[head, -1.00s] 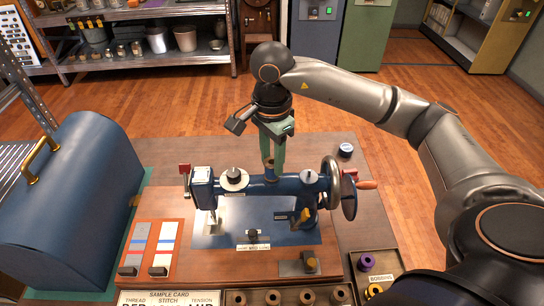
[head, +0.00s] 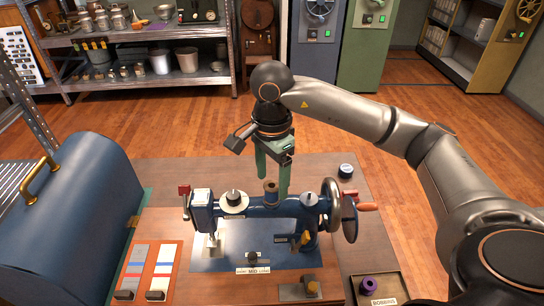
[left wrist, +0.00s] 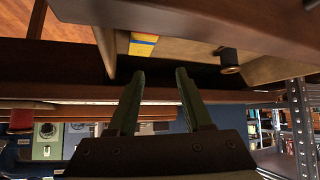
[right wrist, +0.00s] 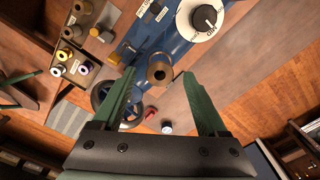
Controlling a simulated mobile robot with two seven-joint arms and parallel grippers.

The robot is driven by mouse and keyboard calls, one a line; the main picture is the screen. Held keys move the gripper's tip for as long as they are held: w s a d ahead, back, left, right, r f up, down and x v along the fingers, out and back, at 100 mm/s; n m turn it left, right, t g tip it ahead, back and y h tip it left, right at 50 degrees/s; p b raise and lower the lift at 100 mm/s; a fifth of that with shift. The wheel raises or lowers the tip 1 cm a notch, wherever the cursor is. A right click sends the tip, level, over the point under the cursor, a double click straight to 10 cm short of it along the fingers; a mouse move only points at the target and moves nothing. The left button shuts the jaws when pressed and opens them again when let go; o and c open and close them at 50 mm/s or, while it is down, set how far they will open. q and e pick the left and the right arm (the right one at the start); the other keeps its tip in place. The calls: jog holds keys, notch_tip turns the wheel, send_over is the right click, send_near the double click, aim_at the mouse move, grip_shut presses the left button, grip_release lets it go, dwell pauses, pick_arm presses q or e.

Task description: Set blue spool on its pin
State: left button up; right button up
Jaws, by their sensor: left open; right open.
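A spool with a brown wooden end (head: 271,186) stands upright on top of the blue sewing machine (head: 255,206); its thread colour is hard to tell. The right wrist view shows its round end (right wrist: 159,70) with a dark centre hole. Any pin under it is hidden. My right gripper (head: 272,184) points down and is open, one finger on each side of the spool. In the right wrist view the fingertips (right wrist: 158,72) are apart, with gaps beside the spool. My left gripper (left wrist: 160,72) is open and empty, seen only in the left wrist view.
A tray (head: 401,282) with a purple spool (head: 369,285) lies front right. A small dark blue round item (head: 345,171) sits behind the handwheel (head: 345,210). A blue domed case (head: 85,210) stands left. Wooden edges (left wrist: 90,90) are close to my left gripper.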

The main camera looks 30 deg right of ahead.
notch_tip(320, 180, up, 12)
jog(key=p, duration=0.1)
jog(key=shift+f+p, duration=0.2)
jog(key=shift+p, duration=0.15)
dwell(0.4)
